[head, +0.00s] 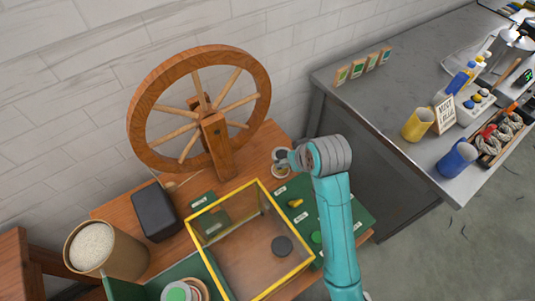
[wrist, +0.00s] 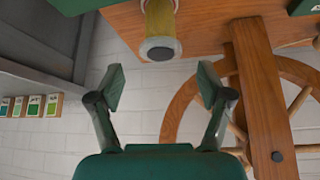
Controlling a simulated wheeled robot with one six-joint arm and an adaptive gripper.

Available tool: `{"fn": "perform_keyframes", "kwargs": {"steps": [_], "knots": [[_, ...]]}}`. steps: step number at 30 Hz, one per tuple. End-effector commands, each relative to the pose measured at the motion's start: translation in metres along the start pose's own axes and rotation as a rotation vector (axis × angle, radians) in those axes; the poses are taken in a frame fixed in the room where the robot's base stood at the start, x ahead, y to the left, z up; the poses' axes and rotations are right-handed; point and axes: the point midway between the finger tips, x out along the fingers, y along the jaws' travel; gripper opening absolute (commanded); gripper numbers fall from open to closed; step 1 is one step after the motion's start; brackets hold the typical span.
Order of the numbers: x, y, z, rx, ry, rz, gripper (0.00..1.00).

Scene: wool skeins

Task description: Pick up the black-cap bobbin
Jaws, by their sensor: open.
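A bobbin with a yellow body and a dark, pale-rimmed cap (wrist: 160,48) stands at the wooden table's edge in the wrist view. It lies beyond my fingertips, roughly midway between them, and touches neither. My gripper (wrist: 161,88) is open and empty. In the head view my gripper (head: 289,159) is at the back right of the wooden table, beside a round pale-rimmed thing (head: 281,172) that it partly hides. A black disc (head: 282,246) shows within the yellow-edged clear box; I cannot tell whether it is a bobbin's cap.
A large wooden spinning wheel (head: 134,121) stands to the left of my gripper. The yellow-edged clear box (head: 285,286) is in front. A dark box (head: 155,212) and a tall tan container (head: 128,258) stand at left. A grey bench (head: 375,107) lies to the right.

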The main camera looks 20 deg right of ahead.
Motion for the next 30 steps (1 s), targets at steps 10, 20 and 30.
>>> {"fn": "perform_keyframes", "kwargs": {"steps": [10, 20, 30], "knots": [[0.044, 0.0, 0.001, 0.0, -0.003, -0.001, 0.79], [0.07, 0.001, -0.001, 0.0, -0.003, -0.001, 0.79], [0.107, 0.002, -0.003, 0.0, -0.001, 0.0, 0.79]]}}
